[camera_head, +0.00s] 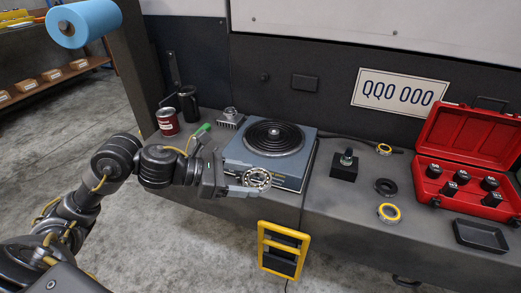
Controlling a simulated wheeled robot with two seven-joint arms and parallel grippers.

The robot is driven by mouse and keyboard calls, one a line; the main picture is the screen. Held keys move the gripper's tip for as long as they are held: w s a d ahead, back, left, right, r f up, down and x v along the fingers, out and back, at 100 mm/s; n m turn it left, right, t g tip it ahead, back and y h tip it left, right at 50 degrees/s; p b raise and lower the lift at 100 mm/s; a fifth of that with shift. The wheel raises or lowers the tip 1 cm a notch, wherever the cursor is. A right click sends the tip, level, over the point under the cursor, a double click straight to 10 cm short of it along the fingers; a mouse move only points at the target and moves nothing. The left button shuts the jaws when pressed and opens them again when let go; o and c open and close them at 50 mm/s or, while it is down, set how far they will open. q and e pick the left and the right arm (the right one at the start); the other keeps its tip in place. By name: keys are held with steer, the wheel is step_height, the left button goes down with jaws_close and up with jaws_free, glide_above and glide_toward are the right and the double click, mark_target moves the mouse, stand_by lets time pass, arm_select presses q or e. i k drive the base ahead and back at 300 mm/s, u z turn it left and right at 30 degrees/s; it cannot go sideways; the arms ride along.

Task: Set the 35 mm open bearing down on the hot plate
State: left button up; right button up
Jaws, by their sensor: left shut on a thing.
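The hot plate (232,152) is a blue-grey box with a round black coil (273,137) on top, standing on the bench. My left gripper (247,183) comes in from the left and is shut on a metal ring with balls showing, the open bearing (257,179). It holds the bearing in front of the hot plate's near edge, apart from the coil. The gripper hides part of the plate's front left corner. My right gripper is not in view.
Right of the plate are a black block (344,167), a black ring (385,187) and yellow-edged rings (389,213). A red case (470,130) and black tray (481,236) lie farther right. Cans (167,122) stand at the left. A yellow frame (284,249) hangs at the bench front.

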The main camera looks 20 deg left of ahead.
mark_target(275, 131)
steer(key=k, duration=0.3)
steer(key=u, duration=2.1)
steer(key=i, duration=1.05)
steer(key=z, duration=2.8)
steer(key=i, duration=0.5)
steer(key=z, duration=0.05)
